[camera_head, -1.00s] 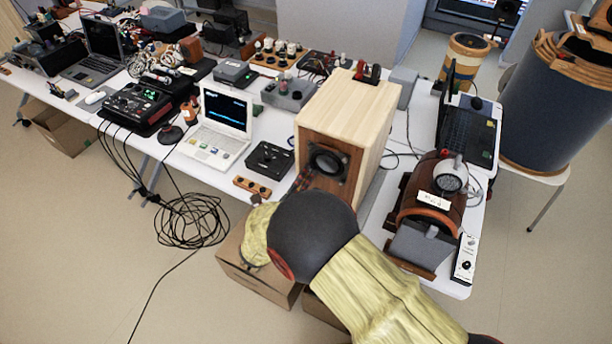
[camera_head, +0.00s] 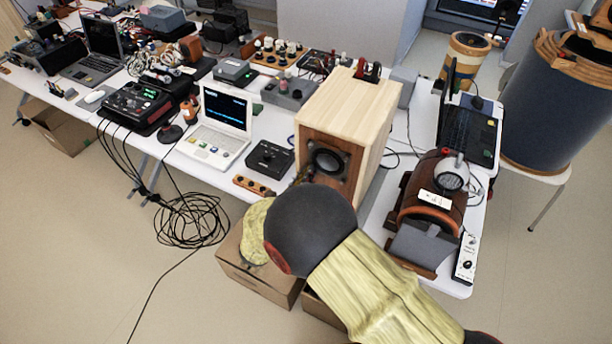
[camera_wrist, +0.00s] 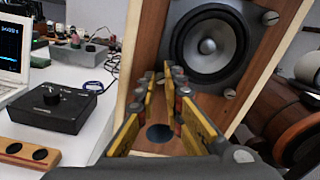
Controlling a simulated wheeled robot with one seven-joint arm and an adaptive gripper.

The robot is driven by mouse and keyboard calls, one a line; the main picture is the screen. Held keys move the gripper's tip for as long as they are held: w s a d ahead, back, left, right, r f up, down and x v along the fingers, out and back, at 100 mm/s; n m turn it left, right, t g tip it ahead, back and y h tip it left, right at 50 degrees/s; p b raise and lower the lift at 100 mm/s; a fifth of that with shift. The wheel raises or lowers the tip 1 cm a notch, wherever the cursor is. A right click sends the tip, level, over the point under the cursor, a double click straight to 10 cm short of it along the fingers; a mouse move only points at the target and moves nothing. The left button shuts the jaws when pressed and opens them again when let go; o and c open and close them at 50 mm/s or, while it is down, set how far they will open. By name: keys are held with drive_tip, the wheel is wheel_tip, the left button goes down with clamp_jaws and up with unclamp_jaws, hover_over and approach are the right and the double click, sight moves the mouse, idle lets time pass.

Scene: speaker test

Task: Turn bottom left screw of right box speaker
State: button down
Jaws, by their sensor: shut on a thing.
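The box speaker (camera_head: 345,110) has pale wood sides and a brown front, with a round driver (camera_wrist: 209,40) in a dark frame. In the wrist view, screws show at the frame's upper right (camera_wrist: 270,18) and lower right (camera_wrist: 230,93). My gripper (camera_wrist: 161,77) is at the frame's lower left corner, its yellow-and-grey fingers drawn in close together. It is shut on the bottom left screw, which the fingertips mostly hide. In the head view my dark wrist covers most of the gripper and the speaker's lower front.
A black control box (camera_wrist: 50,107) and an orange-brown strip (camera_wrist: 25,152) lie left of the speaker. A laptop (camera_head: 222,125) stands beyond them. A brown rounded device (camera_head: 435,200) stands on the right. Cardboard boxes (camera_head: 262,280) stand on the floor below.

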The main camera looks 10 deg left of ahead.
drive_tip(key=shift+f+m+b, duration=0.15)
drive_tip(key=shift+m+b, duration=1.55)
drive_tip(key=shift+m, duration=2.1)
drive_tip(key=c, duration=1.9)
unclamp_jaws()
drive_tip(key=shift+s, duration=0.1)
drive_tip(key=v, duration=1.2)
